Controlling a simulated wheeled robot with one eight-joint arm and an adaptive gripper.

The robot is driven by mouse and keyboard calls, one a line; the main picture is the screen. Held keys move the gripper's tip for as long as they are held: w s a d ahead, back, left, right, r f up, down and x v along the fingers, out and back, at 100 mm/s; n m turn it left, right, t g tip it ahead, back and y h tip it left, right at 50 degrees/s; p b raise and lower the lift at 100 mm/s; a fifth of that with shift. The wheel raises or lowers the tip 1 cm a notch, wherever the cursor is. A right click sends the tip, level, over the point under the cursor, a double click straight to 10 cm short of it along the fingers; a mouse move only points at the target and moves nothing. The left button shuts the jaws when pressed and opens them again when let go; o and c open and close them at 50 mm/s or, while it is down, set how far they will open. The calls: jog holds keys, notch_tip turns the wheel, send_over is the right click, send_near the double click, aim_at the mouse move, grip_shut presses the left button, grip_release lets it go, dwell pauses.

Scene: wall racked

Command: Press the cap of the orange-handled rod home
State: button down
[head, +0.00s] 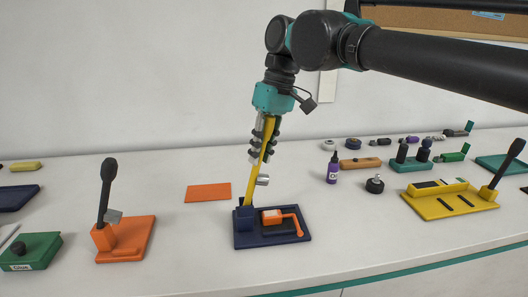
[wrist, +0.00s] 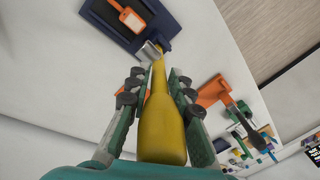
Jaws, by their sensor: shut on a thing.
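My gripper (head: 263,150) is shut on the yellow lever (head: 252,188) of a press, with fingers on both sides of it, which also shows in the wrist view (wrist: 162,125). The lever stands raised and slightly tilted from a post on the navy base (head: 242,240). A grey metal block (head: 263,180) sits on the lever, clear of the base. The orange-handled rod (head: 292,216) lies on the base, with a small orange and pale block (head: 271,217) at its left end. I cannot tell how far its cap is in. The orange piece also shows in the wrist view (wrist: 130,18).
An orange press (head: 125,240) with a raised black lever stands left, beside a green box (head: 30,252). An orange mat (head: 208,192) lies behind. A yellow press (head: 450,203), purple bottle (head: 333,168) and black knob (head: 375,184) are right. The bench in front of the navy base is clear.

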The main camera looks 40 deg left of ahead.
jog(key=shift+s, duration=0.1)
jog(key=c, duration=1.3)
grip_release()
jog(key=v, duration=1.2)
jog(key=shift+a, duration=0.1)
